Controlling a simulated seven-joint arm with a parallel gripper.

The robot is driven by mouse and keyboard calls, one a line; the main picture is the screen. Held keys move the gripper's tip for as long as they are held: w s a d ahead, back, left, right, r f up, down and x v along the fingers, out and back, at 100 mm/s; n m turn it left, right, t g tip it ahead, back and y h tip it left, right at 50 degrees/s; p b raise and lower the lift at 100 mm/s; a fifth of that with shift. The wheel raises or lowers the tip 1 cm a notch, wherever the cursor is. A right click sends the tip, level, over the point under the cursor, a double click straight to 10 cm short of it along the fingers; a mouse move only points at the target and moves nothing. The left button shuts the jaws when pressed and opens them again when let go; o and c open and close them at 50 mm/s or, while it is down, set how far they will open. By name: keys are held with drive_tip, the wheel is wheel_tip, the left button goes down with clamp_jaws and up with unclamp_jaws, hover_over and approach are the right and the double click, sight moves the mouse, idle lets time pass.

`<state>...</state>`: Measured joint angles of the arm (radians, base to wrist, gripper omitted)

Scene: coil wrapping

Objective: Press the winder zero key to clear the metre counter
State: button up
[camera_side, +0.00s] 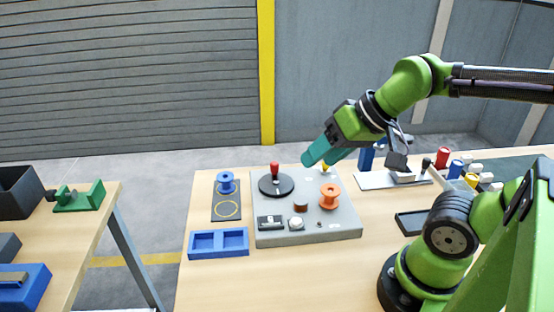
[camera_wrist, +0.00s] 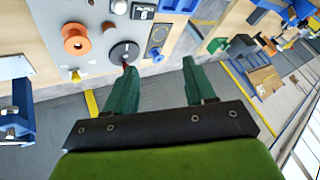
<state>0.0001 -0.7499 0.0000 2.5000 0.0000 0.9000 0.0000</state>
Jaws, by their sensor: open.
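The grey winder panel (camera_side: 345,229) lies on the wooden table. No label is legible, so I cannot tell which is the zero key.
The panel carries a black disc with red handle (camera_side: 275,184), a brown hub (camera_side: 300,206) and an orange spool (camera_side: 330,198). A blue spool (camera_side: 227,183) stands on a dark mat. A blue tray (camera_side: 219,252) is front left. Bare table lies in front of the panel.

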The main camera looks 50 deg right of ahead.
clamp_jaws()
idle(1.4)
